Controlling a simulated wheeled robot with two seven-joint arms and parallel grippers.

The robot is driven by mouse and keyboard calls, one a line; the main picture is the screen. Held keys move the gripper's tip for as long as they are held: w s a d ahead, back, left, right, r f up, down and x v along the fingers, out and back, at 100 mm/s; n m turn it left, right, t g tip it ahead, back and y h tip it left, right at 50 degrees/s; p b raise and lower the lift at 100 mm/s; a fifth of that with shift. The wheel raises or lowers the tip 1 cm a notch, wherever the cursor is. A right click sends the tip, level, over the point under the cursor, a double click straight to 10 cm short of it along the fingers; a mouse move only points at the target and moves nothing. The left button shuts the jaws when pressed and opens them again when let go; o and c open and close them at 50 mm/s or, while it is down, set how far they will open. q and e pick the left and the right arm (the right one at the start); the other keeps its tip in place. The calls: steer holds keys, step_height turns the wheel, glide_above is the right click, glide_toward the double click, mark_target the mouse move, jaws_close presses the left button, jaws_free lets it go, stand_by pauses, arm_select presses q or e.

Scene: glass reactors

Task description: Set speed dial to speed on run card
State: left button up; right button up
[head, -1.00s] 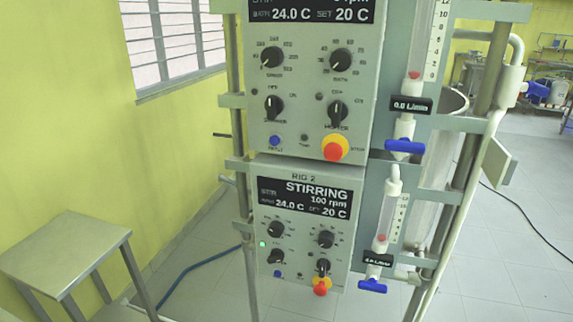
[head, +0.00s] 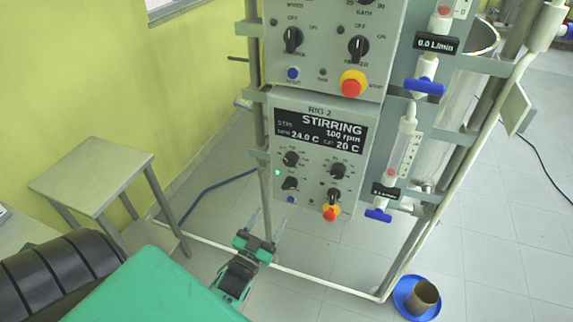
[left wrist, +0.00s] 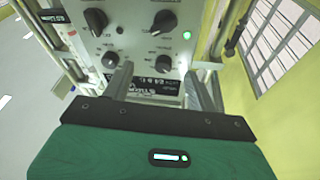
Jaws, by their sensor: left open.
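The RIG 2 panel (head: 319,150) has a display reading STIRRING, 100 rpm, 24.0 C and 20 C. Its black speed dial (head: 291,159) is at the upper left below the display, with a lit green lamp nearby. The left wrist view shows the panel upside down, with the speed dial (left wrist: 163,64) between my fingers in the picture. My left gripper (head: 268,222) is open and empty, below and left of the dial in the head view, apart from it. No run card can be made out. My right gripper is not in view.
Another rig panel (head: 335,45) is above, with its own knobs and red stop button. A metal frame post (head: 265,190) stands beside the left gripper. Flow meters with blue valves (head: 378,215) are at the right. A stool (head: 95,172) is left; a blue dish (head: 405,305) lies on the floor.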

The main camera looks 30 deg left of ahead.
arm_select(q)
step_height(320, 180, up, 5)
steer(key=t, duration=0.1)
steer(key=p, duration=0.5)
glide_toward(288, 163)
steer(key=x, duration=0.7)
steer(key=shift+w+r, duration=0.1)
steer(key=shift+w, duration=0.15)
steer(key=shift+w+r, duration=0.15)
steer(key=shift+w, duration=0.4)
steer(key=shift+c, duration=0.2)
steer(key=shift+m, duration=0.3)
steer(key=c, duration=0.9)
